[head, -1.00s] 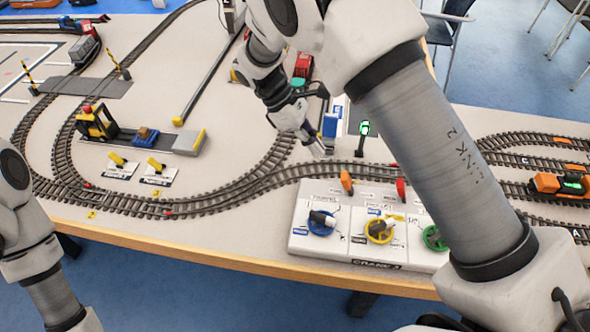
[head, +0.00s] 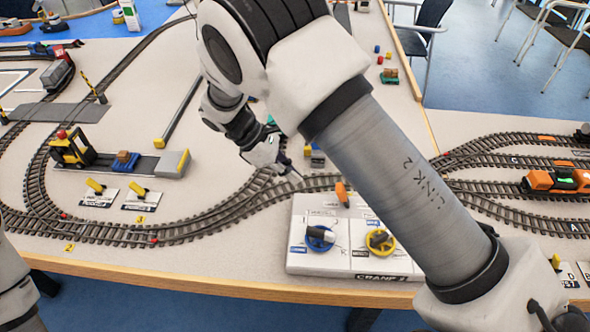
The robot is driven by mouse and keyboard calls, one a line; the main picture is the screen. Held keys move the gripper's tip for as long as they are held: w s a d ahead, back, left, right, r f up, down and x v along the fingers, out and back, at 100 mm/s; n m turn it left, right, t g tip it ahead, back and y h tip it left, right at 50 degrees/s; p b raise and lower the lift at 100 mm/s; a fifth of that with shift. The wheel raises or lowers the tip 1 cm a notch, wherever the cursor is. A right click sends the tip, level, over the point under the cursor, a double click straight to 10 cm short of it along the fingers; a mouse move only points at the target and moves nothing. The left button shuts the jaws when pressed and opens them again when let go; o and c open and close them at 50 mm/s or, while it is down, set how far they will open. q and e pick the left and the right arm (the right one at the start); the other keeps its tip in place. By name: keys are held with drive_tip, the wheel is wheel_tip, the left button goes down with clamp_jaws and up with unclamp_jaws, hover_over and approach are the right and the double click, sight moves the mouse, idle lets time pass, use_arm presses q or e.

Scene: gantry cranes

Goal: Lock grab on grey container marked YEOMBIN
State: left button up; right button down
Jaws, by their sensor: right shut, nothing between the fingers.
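My right gripper (head: 293,176) is shut and empty. It points down and right, over or beside the track just behind the crane control panel (head: 301,262). The panel has a blue handwheel (head: 319,238), a yellow handwheel (head: 380,241) and an orange lever (head: 341,193); its right part is hidden by my right arm. My left gripper is out of view; only part of that arm shows at the left edge. A grey load (head: 55,74) sits on a wagon at the upper left, with no marking readable. I cannot make out the YEOMBIN container or the grab.
A yellow and black loader (head: 72,148) stands by a blue wagon on a grey platform. Yellow switch levers (head: 138,192) sit in front. An orange locomotive (head: 553,180) stands on the right tracks. The table's front edge (head: 200,291) is close.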

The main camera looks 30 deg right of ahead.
drive_tip(key=x, duration=0.6)
drive_tip(key=shift+a, duration=0.1)
drive_tip(key=d, duration=0.1)
drive_tip(key=s+d, duration=0.1)
drive_tip(key=d+p, duration=0.1)
drive_tip(key=shift+s+r, duration=0.35)
drive_tip(key=shift+s+d+r, duration=0.15)
drive_tip(key=shift+s+d, duration=0.05)
drive_tip(key=shift+d, duration=0.1)
